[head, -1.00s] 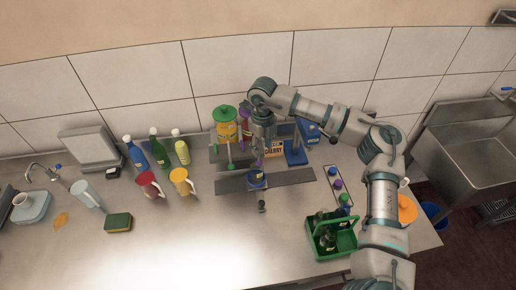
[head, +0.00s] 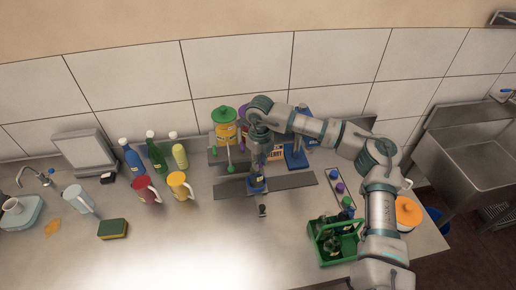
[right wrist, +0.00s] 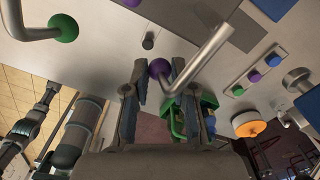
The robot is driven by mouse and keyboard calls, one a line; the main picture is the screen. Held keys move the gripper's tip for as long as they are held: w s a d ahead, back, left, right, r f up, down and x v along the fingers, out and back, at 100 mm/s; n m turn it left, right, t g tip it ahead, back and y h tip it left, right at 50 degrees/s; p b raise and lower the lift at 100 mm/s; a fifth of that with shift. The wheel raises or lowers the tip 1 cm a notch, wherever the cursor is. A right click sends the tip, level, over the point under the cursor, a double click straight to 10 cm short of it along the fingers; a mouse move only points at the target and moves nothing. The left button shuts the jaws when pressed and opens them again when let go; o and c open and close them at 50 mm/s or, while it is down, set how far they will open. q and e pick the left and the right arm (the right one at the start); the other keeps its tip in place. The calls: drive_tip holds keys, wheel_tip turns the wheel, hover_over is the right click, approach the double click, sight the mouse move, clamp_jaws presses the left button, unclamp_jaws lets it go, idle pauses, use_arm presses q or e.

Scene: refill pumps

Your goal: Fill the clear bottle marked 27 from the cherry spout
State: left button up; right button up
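My right gripper (head: 257,172) points down in front of the pumps. In the right wrist view it is open (right wrist: 160,95), with nothing gripped. A purple ball (right wrist: 159,67) on a bent pale spout (right wrist: 202,55) lies at its fingertips. A small bluish bottle (head: 257,185) with a pale label stands on the dark strip below the gripper in the head view; its number is not legible. An orange cherry sign (head: 275,154) is partly hidden by my arm. My left gripper is not in view.
A yellow pump jar (head: 226,130) and a blue pump (head: 296,150) flank the arm. A green crate with bottles (head: 337,252) stands right. Mugs and a sponge (head: 113,229) are left; the front centre is clear.

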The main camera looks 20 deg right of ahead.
drive_tip(key=shift+a, duration=0.15)
drive_tip(key=shift+d+f+b, duration=0.25)
drive_tip(key=shift+f+b, duration=0.2)
drive_tip(key=shift+f, duration=0.25)
drive_tip(key=shift+a+f+b, duration=0.15)
drive_tip(key=shift+f+b, duration=0.2)
drive_tip(key=shift+f, duration=0.25)
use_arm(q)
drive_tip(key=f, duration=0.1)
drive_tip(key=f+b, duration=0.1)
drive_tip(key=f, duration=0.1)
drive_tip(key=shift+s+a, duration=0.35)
use_arm(e)
wheel_tip(320, 180, down, 2)
drive_tip(key=shift+f, duration=0.25)
idle(1.2)
idle(3.7)
wheel_tip(320, 180, up, 4)
drive_tip(key=p, duration=0.2)
drive_tip(key=shift+r+p, duration=0.25)
drive_tip(key=shift+p, duration=0.1)
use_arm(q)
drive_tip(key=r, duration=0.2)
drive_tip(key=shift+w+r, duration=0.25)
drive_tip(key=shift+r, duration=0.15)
use_arm(e)
drive_tip(key=o, duration=1)
drive_tip(key=shift+f, duration=0.15)
